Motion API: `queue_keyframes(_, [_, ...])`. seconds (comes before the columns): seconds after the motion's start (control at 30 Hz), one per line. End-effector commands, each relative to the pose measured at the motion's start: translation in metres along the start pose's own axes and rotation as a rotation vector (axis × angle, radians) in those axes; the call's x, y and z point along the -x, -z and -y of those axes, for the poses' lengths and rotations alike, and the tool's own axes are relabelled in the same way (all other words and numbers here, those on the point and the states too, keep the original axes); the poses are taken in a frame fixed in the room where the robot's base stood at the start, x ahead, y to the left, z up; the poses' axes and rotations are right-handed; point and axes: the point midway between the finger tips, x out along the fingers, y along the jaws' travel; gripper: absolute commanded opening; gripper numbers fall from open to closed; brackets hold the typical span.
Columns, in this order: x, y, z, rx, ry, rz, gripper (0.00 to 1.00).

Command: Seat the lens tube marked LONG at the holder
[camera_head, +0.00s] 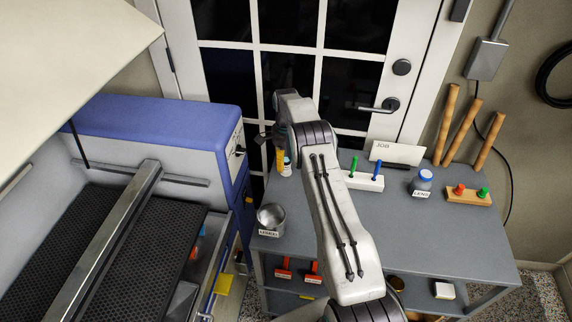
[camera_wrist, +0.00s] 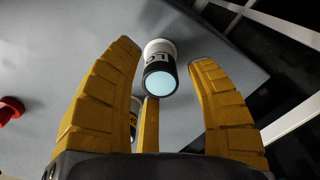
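In the wrist view a lens tube (camera_wrist: 160,68) with a white body, a black band and a pale cyan lens face stands between and beyond my finger tips. Its partly visible label seems to begin with "LO"; I cannot read it fully. A second tube (camera_wrist: 135,112) with a yellow and black marking is partly hidden behind my left finger. My gripper (camera_wrist: 165,60) has its yellow fingers spread and holds nothing that I can see. In the head view my gripper (camera_head: 278,148) is at the table's back left corner, beside a small white tube (camera_head: 287,168). I cannot identify the holder.
A blue-topped machine (camera_head: 150,125) stands left.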

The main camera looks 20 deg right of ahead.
Motion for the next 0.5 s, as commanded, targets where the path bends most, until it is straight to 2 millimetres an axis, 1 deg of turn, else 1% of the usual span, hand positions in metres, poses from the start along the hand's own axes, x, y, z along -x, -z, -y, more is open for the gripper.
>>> queue_keyframes(0.03, [0.0002,0.0,0.0001,0.0,0.0,0.0,0.46])
queue_keyframes(0.07, [0.0003,0.0,0.0001,0.0,0.0,0.0,0.44])
queue_keyframes(0.5, [0.0003,0.0,0.0001,0.0,0.0,0.0,0.04])
